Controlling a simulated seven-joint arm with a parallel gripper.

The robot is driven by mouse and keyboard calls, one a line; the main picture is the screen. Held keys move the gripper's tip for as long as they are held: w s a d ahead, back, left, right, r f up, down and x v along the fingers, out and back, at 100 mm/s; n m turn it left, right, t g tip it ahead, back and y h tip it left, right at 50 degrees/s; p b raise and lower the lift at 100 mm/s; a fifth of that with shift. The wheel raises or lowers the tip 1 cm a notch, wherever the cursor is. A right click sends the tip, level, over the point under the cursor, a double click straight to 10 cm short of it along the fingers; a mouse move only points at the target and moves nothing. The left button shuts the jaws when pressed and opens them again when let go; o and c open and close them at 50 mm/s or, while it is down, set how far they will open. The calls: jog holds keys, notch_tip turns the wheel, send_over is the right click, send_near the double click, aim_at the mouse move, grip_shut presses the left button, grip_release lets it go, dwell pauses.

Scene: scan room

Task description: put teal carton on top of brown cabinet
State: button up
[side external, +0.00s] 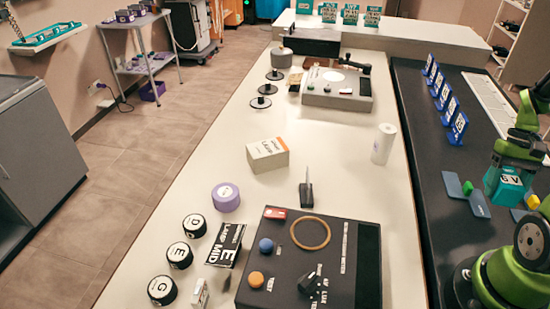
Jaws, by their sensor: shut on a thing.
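A teal carton (508,185) with a white label marked with black characters is at the right edge of the side external view, over the black counter. My gripper (512,166) is above it and shut on it. The fingertips are small here and partly hidden. Whether the carton's bottom touches the counter cannot be told. Several similar teal cartons (351,14) with white labels stand in a row on a pale raised surface at the back. I cannot make out a brown cabinet in this view.
Several blue label stands (445,105) line the black counter (410,85) beside a white grid-like strip (490,105). Blue-grey plates (458,186) lie left of the carton. The pale counter (330,195) holds a dark control panel (310,260), a white roll (383,144) and a small box (268,155).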

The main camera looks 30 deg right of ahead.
jog(key=w+a+r+n+h, duration=0.1)
jog(key=w+a+r+n, duration=0.1)
jog(key=w+a+r, duration=0.35)
jog(key=w+a+r+n+g, duration=0.1)
jog(key=w+a+r+n, duration=0.15)
jog(key=w, duration=0.65)
jog(key=w+a+r+n+h, duration=0.1)
jog(key=w+a+r+n, duration=0.15)
jog(key=w+a, duration=0.35)
jog(key=w+a+r+n+h, duration=0.15)
jog(key=w+a, duration=0.25)
jog(key=a, duration=0.4)
notch_tip(320, 180, up, 6)
jog(key=w+d+f+n+t+y, duration=0.45)
jog(key=w+d+n+t, duration=0.4)
jog(key=w, duration=0.25)
jog(key=w+d+r+n+t+y, duration=0.1)
jog(key=w+d+r+t+y, duration=0.1)
jog(key=d, duration=0.5)
jog(key=w+d+r+t+y, duration=0.2)
jog(key=d, duration=0.5)
jog(key=shift+t+y, duration=0.6)
jog(key=shift+t, duration=0.05)
notch_tip(320, 180, down, 16)
jog(key=shift+f, duration=0.25)
jog(key=shift+d+f, duration=0.1)
jog(key=shift+f, duration=2.05)
